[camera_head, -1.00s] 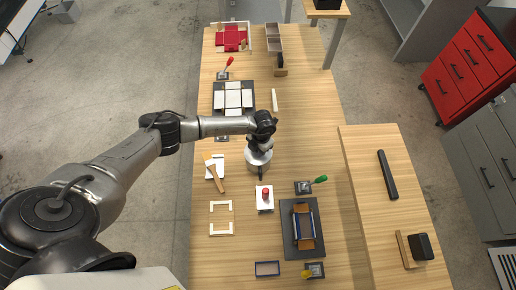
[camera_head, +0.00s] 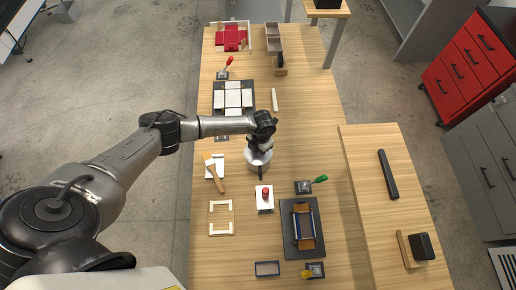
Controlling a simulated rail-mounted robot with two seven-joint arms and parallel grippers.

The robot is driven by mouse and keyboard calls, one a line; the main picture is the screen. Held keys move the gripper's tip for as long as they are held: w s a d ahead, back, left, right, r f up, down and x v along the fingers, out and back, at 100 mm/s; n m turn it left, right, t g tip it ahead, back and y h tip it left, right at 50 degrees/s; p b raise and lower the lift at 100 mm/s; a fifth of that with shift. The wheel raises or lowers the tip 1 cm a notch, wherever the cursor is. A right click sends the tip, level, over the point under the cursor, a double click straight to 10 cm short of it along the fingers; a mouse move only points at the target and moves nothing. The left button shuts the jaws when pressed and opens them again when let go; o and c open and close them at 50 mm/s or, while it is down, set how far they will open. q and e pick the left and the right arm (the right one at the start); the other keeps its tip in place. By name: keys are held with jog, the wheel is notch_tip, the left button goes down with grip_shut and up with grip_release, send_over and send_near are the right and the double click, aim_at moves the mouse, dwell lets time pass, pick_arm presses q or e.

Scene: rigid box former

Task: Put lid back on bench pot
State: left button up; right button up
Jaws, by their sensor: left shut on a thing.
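My left gripper (camera_head: 260,170) points down over the middle of the long wooden bench, at the end of the arm that comes in from the left. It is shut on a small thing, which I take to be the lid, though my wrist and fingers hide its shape. I cannot make out the pot clearly; it may be hidden under or behind the wrist. Whether the held thing touches anything below cannot be told. My right gripper is not in view.
A white block with a red knob (camera_head: 265,191) stands just below the gripper. A wooden-handled tool (camera_head: 217,177) lies left. A raised wooden shelf (camera_head: 365,180) borders the right.

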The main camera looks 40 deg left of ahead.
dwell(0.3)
pick_arm(q)
jog(key=o, duration=1.5)
jog(key=shift+r+p, duration=0.75)
jog(key=shift+r, duration=0.15)
jog(key=shift+r+p, duration=2.15)
jog(key=shift+r, duration=0.45)
jog(key=shift+c, duration=0.3)
